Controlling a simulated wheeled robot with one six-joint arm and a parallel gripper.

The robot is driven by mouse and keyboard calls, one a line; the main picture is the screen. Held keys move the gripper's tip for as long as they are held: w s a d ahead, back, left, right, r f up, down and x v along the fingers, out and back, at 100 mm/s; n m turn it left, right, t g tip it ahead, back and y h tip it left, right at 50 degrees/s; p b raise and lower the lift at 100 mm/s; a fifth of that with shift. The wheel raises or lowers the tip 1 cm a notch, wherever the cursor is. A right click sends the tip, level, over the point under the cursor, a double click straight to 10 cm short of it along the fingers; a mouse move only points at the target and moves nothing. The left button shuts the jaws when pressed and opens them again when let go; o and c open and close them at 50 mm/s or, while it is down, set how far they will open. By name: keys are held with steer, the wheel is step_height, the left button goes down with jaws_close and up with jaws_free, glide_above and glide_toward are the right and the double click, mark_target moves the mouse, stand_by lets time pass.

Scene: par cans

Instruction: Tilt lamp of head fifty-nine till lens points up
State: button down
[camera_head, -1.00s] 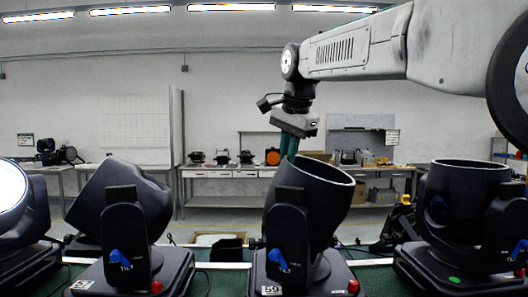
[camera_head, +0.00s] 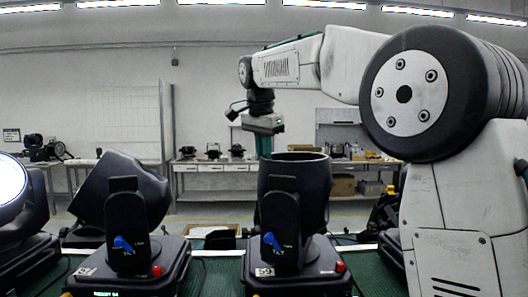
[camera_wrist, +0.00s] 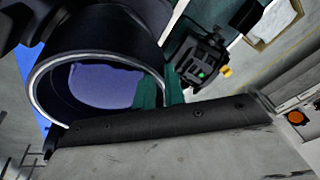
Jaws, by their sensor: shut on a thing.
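Head fifty-nine's black base (camera_head: 298,272) carries the label 59 (camera_head: 265,271) and stands at centre in the head view. Its lamp (camera_head: 312,187) is close to upright in its yoke, the round open rim facing up. The rim and bluish lens (camera_wrist: 105,86) show in the wrist view. My gripper (camera_head: 264,147) is at the far left of the rim, its green fingers partly hidden behind the lamp. In the wrist view my gripper (camera_wrist: 160,91) is shut on the lamp's rim, one finger inside and one outside.
A tilted lamp head (camera_head: 121,190) stands to the left, and a lit one (camera_head: 12,190) at the far left edge. My arm hides most of the right side. Workbenches (camera_head: 215,168) stand along the back wall.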

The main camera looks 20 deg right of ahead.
steer(key=shift+a, duration=0.1)
steer(key=c, duration=1.5)
jaws_free()
steer(key=shift+a, duration=0.1)
steer(key=shift+r, duration=0.1)
steer(key=shift+s+r, duration=0.1)
steer(key=shift+r, duration=0.2)
steer(key=v, duration=0.7)
